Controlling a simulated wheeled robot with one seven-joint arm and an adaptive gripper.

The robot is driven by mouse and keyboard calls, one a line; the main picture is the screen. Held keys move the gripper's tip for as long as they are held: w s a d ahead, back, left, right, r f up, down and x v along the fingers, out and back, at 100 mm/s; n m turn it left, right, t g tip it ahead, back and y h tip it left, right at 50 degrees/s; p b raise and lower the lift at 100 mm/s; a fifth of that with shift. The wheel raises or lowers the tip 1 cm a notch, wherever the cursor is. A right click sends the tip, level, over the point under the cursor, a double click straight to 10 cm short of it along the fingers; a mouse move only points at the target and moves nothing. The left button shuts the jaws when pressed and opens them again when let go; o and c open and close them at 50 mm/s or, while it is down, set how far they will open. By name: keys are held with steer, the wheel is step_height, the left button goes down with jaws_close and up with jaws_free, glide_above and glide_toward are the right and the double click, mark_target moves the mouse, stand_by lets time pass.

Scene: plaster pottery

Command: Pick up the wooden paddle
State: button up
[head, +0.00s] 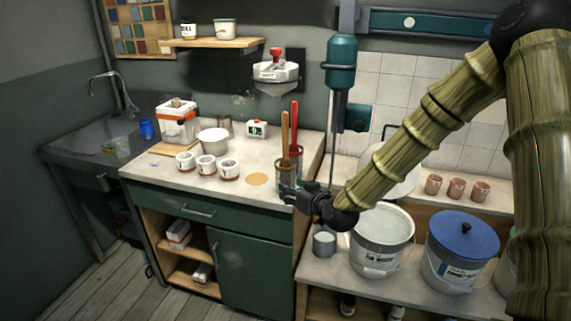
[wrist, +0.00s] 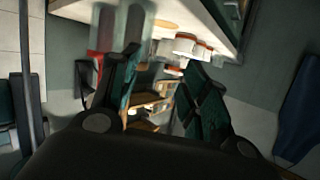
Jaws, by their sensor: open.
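A tan wooden paddle (head: 285,147) stands upright in a glass jar (head: 281,174) near the right end of the counter, beside a red-handled tool (head: 294,122). My gripper (head: 284,191) is just in front of the jar and low against it in the head view, covering its lower part. In the wrist view my gripper (wrist: 162,62) has its two dark fingers spread apart, with nothing held between them. That view is tilted and blurred, and I cannot clearly pick out the paddle there.
Several white cups (head: 207,165) stand left along the counter, with a white bowl (head: 213,140) behind. A white bucket (head: 379,245) and a blue-lidded bucket (head: 460,250) stand right, below my arm.

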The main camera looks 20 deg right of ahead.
mark_target(287, 124)
steer(key=w+d+r+t, duration=0.2)
steer(key=r, duration=0.6)
steer(key=w+d+r+t, duration=0.2)
steer(key=w+r, duration=0.1)
steer(key=r, duration=0.5)
steer(key=shift+w+a+p, duration=0.25)
steer(key=shift+w+p, duration=0.1)
steer(key=shift+w, duration=0.6)
steer(key=shift+w+a+p, duration=0.25)
steer(key=shift+w+p, duration=0.1)
steer(key=shift+w, duration=0.6)
steer(key=shift+w+a+p, duration=0.25)
steer(key=shift+w+p, duration=0.1)
steer(key=shift+w, duration=0.6)
steer(key=shift+w+a+f+p, duration=0.15)
steer(key=shift+w+p, duration=0.35)
steer(key=shift+w, duration=0.65)
steer(key=shift+w+a+f+p, duration=0.1)
steer(key=shift+w+p, duration=0.4)
steer(key=shift+w, duration=0.65)
jaws_close()
